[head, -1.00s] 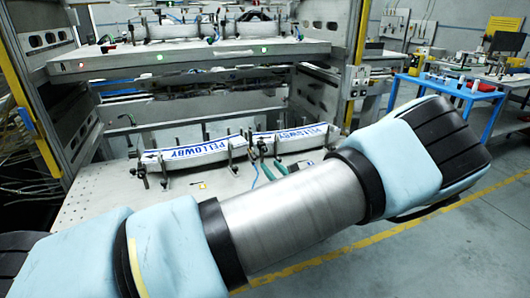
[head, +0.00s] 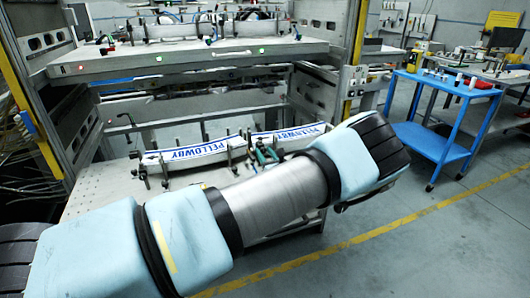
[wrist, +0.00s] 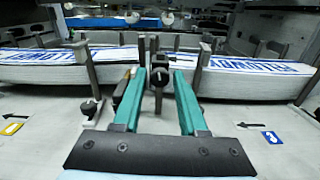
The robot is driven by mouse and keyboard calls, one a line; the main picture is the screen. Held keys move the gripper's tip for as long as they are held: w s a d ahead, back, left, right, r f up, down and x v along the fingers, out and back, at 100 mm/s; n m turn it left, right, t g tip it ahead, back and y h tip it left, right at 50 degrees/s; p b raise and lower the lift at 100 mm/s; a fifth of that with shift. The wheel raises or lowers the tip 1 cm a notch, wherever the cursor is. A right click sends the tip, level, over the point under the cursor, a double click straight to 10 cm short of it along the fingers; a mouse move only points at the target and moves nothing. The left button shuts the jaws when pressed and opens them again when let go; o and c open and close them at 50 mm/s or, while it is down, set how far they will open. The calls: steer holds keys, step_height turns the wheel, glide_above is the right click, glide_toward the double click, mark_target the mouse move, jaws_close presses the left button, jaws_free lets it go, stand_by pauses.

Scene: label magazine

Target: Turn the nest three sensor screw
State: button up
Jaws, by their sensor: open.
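My gripper (wrist: 159,76) is open, with its two teal fingers pointing ahead. A dark upright post with a knob (wrist: 154,45) stands between and just beyond the fingertips; I cannot tell whether they touch it. The sensor screw cannot be told apart from the dark fittings there. A left label stack (wrist: 45,66) and a right label stack (wrist: 252,78), white with blue lettering, lie either side of the post. In the head view, the left stack reads PELLOWBY (head: 188,153), and my teal fingers (head: 263,154) are at the gap between the stacks, partly behind my arm.
Thin metal posts (wrist: 198,68) stand close on both sides of the fingers. A blue marker card (wrist: 272,137) lies on the plate at right. An upper shelf (head: 190,62) overhangs the lower plate. A blue cart (head: 440,88) stands at right.

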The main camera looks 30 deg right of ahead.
jaws_close()
stand_by(0.3)
